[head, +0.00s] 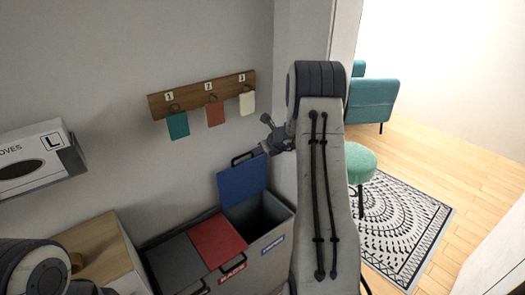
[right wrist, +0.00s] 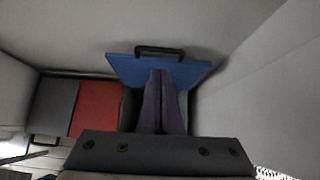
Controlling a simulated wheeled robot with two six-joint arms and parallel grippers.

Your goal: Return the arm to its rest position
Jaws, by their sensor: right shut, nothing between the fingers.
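My right arm (head: 322,190) is raised and fills the middle of the head view. My right gripper (head: 258,150) points left from its upper end, just above the raised blue lid (head: 241,181). In the right wrist view its purple fingers (right wrist: 160,78) are shut together with nothing between them, in front of the blue lid (right wrist: 125,66). Part of my left arm (head: 35,268) shows at the lower left of the head view. My left gripper is out of view.
The bin unit has a closed grey lid (head: 176,262), a closed red lid (head: 216,241) and an open blue-lidded compartment (head: 258,217). A wooden rack (head: 187,95) holds coloured tags. A glove box (head: 30,160) is on the wall. A green stool (head: 348,162) stands right.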

